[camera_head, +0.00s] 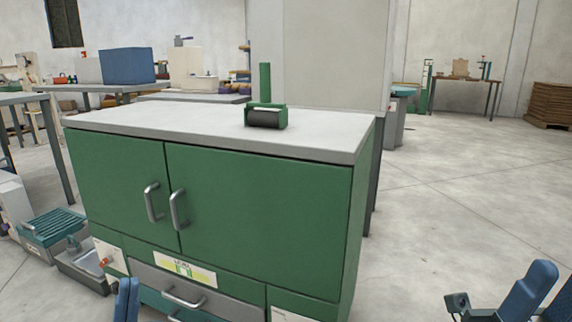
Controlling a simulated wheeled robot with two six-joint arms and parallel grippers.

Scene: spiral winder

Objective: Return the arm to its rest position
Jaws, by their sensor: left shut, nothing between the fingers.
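My left gripper (126,301) shows at the bottom edge, left of the middle. Its blue fingers are close together, shut with nothing between them. It is in front of the lower part of a green cabinet (260,215), and only the finger ends show. Blue and dark parts of my own body show at the bottom right corner, cut off by the frame edge. My right gripper cannot be made out there.
A green device with a dark roller (266,117) stands on the cabinet's grey top (190,121). Grey handles (178,210) stick out from the doors. A teal ribbed crate (52,228) and a grey bin (84,267) are at the left. The floor (450,200) to the right is clear.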

